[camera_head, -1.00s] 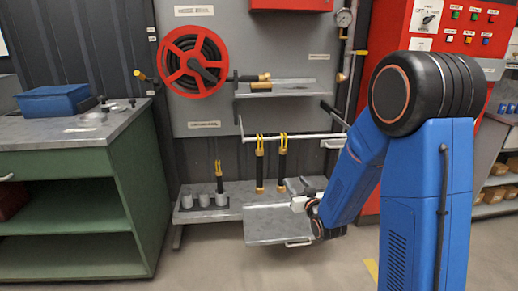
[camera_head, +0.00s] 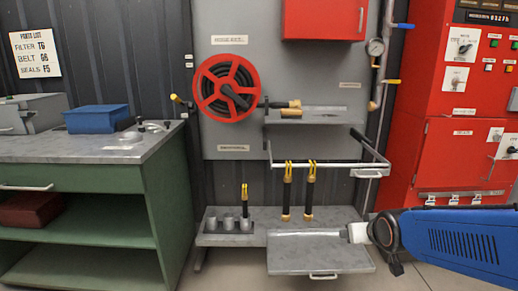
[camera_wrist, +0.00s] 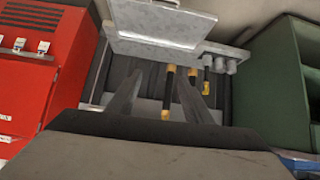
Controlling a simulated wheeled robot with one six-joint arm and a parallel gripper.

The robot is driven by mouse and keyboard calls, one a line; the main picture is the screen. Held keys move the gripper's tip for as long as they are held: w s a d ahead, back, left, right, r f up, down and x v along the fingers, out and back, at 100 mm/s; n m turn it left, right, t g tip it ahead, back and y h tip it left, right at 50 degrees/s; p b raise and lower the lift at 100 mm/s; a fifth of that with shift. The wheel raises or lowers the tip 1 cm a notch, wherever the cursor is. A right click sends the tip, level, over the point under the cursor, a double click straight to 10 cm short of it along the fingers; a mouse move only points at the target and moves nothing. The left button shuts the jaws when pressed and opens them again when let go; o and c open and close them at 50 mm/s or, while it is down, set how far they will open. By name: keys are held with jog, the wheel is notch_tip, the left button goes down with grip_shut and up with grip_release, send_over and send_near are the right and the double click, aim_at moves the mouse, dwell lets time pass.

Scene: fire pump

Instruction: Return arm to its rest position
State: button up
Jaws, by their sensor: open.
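My blue arm (camera_head: 460,238) reaches in from the right edge of the head view, lying nearly level in front of the lower bench. Its dark wrist joint (camera_head: 384,231) and a white end part (camera_head: 356,232) are beside the right end of the grey tray (camera_head: 320,252). In the wrist view my gripper (camera_wrist: 159,76) shows two dark fingers set apart, with nothing held between them. Behind the fingers are black and yellow nozzles (camera_wrist: 168,95), and the scene looks upside down there. The fingers are not clear in the head view.
A red control cabinet (camera_head: 455,155) stands close behind the arm at right. Two hanging nozzles (camera_head: 309,190), a rail (camera_head: 325,164) and a shelf (camera_head: 330,116) are on the panel. A green workbench (camera_head: 80,210) with a blue bin (camera_head: 98,118) is at left. Some floor is clear in front.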

jog(key=s+r+g, duration=0.1)
jog(key=s+g, duration=0.3)
jog(key=s, duration=1.9)
jog(key=shift+s+d+r+g, duration=0.15)
jog(key=shift+r+g, duration=0.15)
jog(key=shift+g, duration=0.1)
